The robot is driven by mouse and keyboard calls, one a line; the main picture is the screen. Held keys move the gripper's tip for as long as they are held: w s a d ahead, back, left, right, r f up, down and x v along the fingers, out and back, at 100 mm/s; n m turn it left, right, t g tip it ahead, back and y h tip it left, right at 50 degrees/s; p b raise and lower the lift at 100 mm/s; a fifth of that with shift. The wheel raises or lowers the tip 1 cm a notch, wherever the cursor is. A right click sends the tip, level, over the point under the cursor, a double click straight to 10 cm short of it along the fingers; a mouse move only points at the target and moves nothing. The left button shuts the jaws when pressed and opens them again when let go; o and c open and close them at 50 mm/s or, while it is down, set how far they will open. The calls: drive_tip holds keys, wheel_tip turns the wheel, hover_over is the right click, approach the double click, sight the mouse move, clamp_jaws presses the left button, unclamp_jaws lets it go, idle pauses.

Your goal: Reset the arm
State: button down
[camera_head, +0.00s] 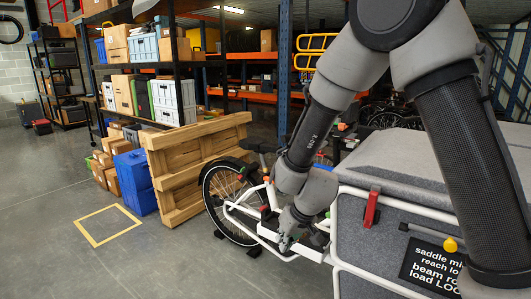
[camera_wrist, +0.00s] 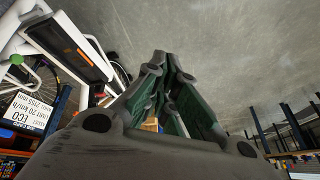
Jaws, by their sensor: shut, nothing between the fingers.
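My gripper (camera_head: 286,243) points down beside the white frame of a cargo bike (camera_head: 262,228), in front of its wheel. In the wrist view my gripper (camera_wrist: 168,65) has its fingers drawn together at the tips, with nothing between them. I cannot tell whether the fingertips touch the bike. My arm comes down from the upper right of the head view, bent at the elbow.
A grey cargo box (camera_head: 375,250) with a red strap (camera_head: 371,209) and a black sign (camera_head: 430,264) stands close at right. A wooden pallet (camera_head: 190,160) leans behind the wheel, near blue bins (camera_head: 135,175). A yellow floor outline (camera_head: 83,231) is empty.

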drive_tip(key=s+d+r+m+h, duration=0.1)
drive_tip(key=s+d+r, duration=0.6)
drive_tip(key=d, duration=0.3)
drive_tip(key=s+d+r+m+h, duration=0.1)
drive_tip(key=s+d+r+m, duration=0.1)
drive_tip(key=s+d+r, duration=0.5)
drive_tip(key=s+d+r+m+h, duration=0.1)
drive_tip(key=s+d+r, duration=0.6)
drive_tip(key=d+r, duration=0.4)
drive_tip(key=d, duration=0.2)
drive_tip(key=shift+d+r+m+t, duration=0.2)
drive_tip(key=shift+d+m+t, duration=0.1)
drive_tip(key=shift+d, duration=0.05)
